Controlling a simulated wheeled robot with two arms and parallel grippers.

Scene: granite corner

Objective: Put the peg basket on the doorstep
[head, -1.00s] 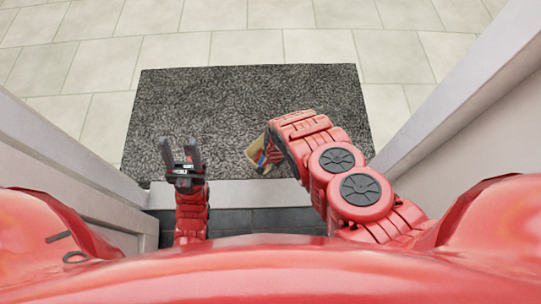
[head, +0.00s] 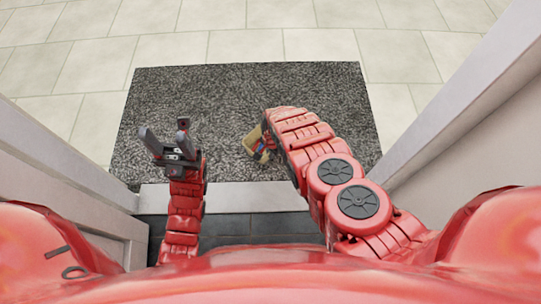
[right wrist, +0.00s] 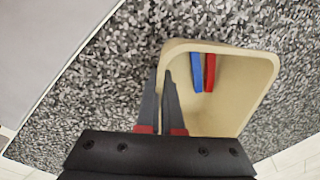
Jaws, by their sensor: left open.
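The peg basket (head: 252,140) is a small beige tub with red and blue pegs in it; my right arm partly covers it in the head view. In the right wrist view, the basket (right wrist: 236,112) shows its open mouth. My right gripper (right wrist: 167,85) has one finger inside the basket and one outside, closed on its side wall. The basket is over the dark speckled mat; I cannot tell if it touches it. My left gripper (head: 166,138) is open and empty over the mat's left part. The doorstep appears as a pale strip (head: 225,200) before the mat.
The grey speckled doormat (head: 200,90) has clear room around the basket. Pale paving (head: 290,44) lies beyond it. White door frame walls stand on the left (head: 60,150) and right (head: 460,95). Dark tiles (head: 235,228) lie on my side of the strip.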

